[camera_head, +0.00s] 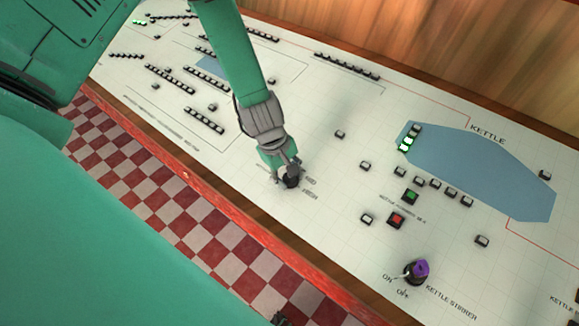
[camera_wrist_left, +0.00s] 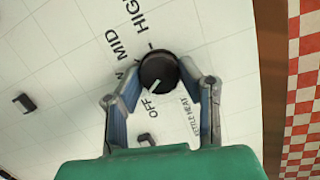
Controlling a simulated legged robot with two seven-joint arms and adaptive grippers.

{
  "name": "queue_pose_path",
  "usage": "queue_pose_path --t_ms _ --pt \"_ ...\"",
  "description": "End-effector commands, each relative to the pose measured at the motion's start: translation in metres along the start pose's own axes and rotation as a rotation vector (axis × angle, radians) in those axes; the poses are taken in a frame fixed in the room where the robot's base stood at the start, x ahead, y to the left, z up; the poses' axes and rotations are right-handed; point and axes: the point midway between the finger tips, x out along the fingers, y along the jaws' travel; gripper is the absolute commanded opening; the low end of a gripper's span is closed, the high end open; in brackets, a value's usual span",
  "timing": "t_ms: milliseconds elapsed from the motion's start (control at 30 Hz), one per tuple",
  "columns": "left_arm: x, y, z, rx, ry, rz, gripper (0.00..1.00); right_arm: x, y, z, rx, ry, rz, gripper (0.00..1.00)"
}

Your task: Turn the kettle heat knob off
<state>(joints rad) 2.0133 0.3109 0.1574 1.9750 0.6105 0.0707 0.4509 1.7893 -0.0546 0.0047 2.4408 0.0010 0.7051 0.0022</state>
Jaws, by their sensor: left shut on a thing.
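The kettle heat knob (camera_wrist_left: 158,66) is round and black, with a white pointer mark. In the left wrist view the mark points down-left, toward the OFF label. MID and HIGH labels are printed beside it. My left gripper (camera_wrist_left: 159,78) has a finger on each side of the knob and is shut on it. In the head view the left gripper (camera_head: 286,172) reaches down to the panel, and the dark knob (camera_head: 292,183) shows partly beneath it. My right gripper is not seen.
The white control panel (camera_head: 325,225) has many small buttons. To the right are a green button (camera_head: 411,196), a red button (camera_head: 396,220) and a purple-topped kettle stirrer knob (camera_head: 418,270). A wooden wall (camera_head: 450,50) rises behind. A red edge and checkered floor (camera_head: 170,185) lie in front.

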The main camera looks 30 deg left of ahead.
Motion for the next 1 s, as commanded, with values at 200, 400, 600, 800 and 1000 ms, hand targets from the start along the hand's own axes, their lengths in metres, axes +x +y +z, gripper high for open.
queue_pose_path --t_ms 200,400,600,800,1000 --pt "-0.0002 0.0012 -0.0010 -0.133 0.000 0.031 0.03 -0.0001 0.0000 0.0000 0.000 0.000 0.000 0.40" --pt "-0.0002 0.0011 -0.0011 -0.202 0.000 0.045 0.03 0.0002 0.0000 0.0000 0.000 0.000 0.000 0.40" --pt "-0.0003 0.0013 -0.0012 -0.232 0.001 0.051 0.03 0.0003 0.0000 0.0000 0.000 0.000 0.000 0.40" --pt "-0.0003 0.0015 -0.0012 -0.236 0.001 0.052 0.03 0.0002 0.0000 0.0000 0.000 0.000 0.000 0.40" --pt "-0.0003 0.0017 -0.0012 -0.235 0.001 0.052 0.03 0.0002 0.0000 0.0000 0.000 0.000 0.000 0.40"
